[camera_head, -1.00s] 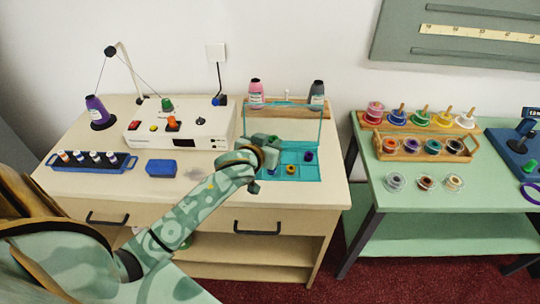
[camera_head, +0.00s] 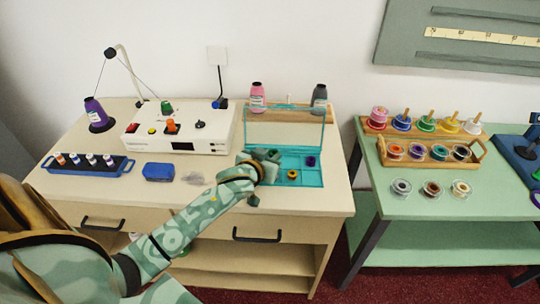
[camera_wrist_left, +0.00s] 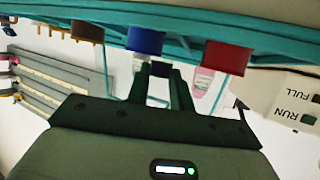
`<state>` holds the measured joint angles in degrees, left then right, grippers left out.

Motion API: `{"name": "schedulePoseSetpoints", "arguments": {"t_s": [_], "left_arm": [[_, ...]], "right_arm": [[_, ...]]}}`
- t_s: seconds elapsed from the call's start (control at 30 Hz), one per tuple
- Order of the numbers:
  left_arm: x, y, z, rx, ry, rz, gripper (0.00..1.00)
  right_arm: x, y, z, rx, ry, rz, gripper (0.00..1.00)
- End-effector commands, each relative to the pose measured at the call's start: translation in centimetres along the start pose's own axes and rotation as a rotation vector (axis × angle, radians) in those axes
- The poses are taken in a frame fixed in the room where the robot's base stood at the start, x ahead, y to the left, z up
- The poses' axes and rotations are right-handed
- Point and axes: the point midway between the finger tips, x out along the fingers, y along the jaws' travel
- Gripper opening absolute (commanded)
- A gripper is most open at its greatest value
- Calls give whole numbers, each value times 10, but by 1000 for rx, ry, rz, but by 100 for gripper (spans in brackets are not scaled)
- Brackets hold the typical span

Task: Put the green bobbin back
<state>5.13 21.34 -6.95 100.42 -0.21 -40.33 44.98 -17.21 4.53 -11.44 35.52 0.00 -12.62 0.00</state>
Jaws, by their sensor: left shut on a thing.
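My left gripper (camera_head: 264,162) is low over the left part of the open teal case (camera_head: 310,181), whose clear lid stands upright behind it. In the left wrist view the gripper (camera_wrist_left: 160,72) is shut on a small dark green thing between its fingertips, which I take for the green bobbin; the head view hides it. A purple bobbin (camera_head: 310,161) and a yellow bobbin (camera_head: 292,175) sit in the case's compartments. The wrist view shows a brown (camera_wrist_left: 87,31), a blue (camera_wrist_left: 145,40) and a red bobbin (camera_wrist_left: 228,57) near the fingers. My right gripper is out of view.
A white winder box (camera_head: 180,138) with an orange knob (camera_head: 171,127) stands left of the case. A blue block (camera_head: 158,172) and a blue rack (camera_head: 88,168) lie in front of it. A green table (camera_head: 400,205) is at right.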

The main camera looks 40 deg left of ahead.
Motion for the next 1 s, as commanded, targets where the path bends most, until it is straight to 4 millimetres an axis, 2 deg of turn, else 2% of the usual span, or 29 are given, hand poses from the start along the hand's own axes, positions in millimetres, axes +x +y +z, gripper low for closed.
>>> {"name": "schedulePoseSetpoints", "arguments": {"t_s": [0.2,0.23,0.3,0.57,0.7,1.0], "left_arm": [[2,0,9,1,-11,0,0],[2,1,10,1,-12,0,31],[2,1,11,2,-14,0,44],[2,1,14,2,-20,1,44],[-3,1,1,4,-17,1,44],[-76,1,-6,-2,-11,0,44]], "right_arm": [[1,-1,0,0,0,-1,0],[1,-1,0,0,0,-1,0],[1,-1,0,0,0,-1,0],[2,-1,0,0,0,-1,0],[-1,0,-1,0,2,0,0],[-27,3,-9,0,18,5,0]]}}
